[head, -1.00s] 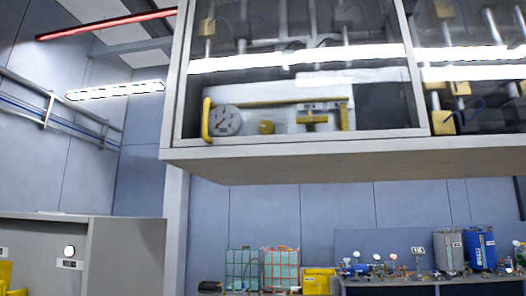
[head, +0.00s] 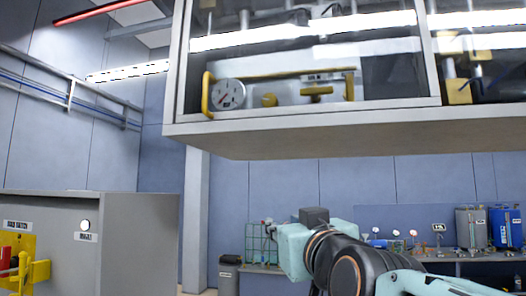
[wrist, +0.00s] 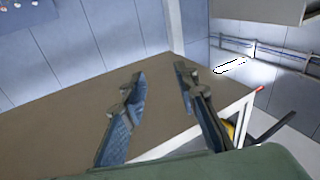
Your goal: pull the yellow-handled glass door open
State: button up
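The glass door (head: 385,75) fronts an overhead cabinet (head: 300,130) in the head view and appears closed in its frame. Its yellow handle (head: 207,95) is an upright bar at the left edge, beside a round gauge (head: 227,94). My gripper (wrist: 158,75) is open and empty in the wrist view, with its two fingers apart over a broad brown-grey surface. In the head view my arm shows low at centre right, below the cabinet and away from the handle; my fingers cannot be made out there. A small yellow bit beyond the right finger is too hidden to identify.
A grey cabinet (head: 140,240) stands at the lower left, with yellow fixtures (head: 38,270) at its left. A bench (head: 480,256) with blue and grey tanks runs along the back right. A pale post (head: 196,200) stands behind the overhead cabinet. Space below the overhead cabinet's left end looks clear.

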notch_tip(320, 180, up, 13)
jog(key=d+t+h, duration=0.1)
jog(key=t, duration=0.3)
jog(key=m+t+h, duration=0.4)
jog(key=h, duration=0.1)
send_near(301, 72)
jog(key=p+x, duration=0.4)
jog(key=p, duration=0.1)
jog(key=shift+w+r, duration=0.15)
jog(key=shift+r, duration=0.05)
grip_shut()
grip_release()
